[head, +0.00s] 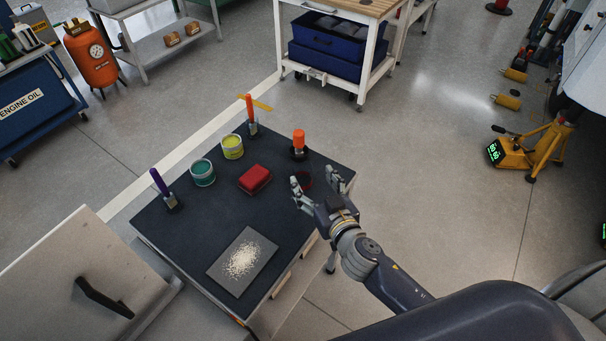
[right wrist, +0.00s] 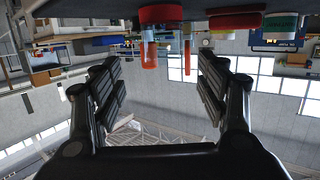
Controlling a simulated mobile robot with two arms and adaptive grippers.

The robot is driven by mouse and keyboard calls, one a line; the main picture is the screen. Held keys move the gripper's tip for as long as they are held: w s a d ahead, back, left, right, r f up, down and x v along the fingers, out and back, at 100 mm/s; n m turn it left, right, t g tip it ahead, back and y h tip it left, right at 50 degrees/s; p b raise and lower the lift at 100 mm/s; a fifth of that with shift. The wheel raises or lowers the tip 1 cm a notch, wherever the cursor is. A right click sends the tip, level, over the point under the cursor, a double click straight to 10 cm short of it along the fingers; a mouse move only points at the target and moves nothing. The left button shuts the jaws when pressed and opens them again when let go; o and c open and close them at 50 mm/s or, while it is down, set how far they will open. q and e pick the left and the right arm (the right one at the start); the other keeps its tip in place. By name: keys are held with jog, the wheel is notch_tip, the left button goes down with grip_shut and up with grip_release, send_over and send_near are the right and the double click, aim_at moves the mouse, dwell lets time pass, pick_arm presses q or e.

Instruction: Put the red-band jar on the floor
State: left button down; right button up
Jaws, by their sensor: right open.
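My left gripper is not in view.
Bare floor (head: 420,170) lies right of the table.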

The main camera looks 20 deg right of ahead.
aim_at(299, 162)
jog(key=shift+a+p+x, duration=0.1)
jog(key=shift+p+x, duration=0.25)
jog(key=shift+x, duration=1.4)
jog(key=shift+a+p+x, duration=0.15)
jog(key=shift+p+x, duration=0.15)
jog(key=shift+x, duration=1.5)
jog(key=shift+s, duration=0.1)
jog(key=shift+c, duration=0.2)
jog(key=c, duration=1.2)
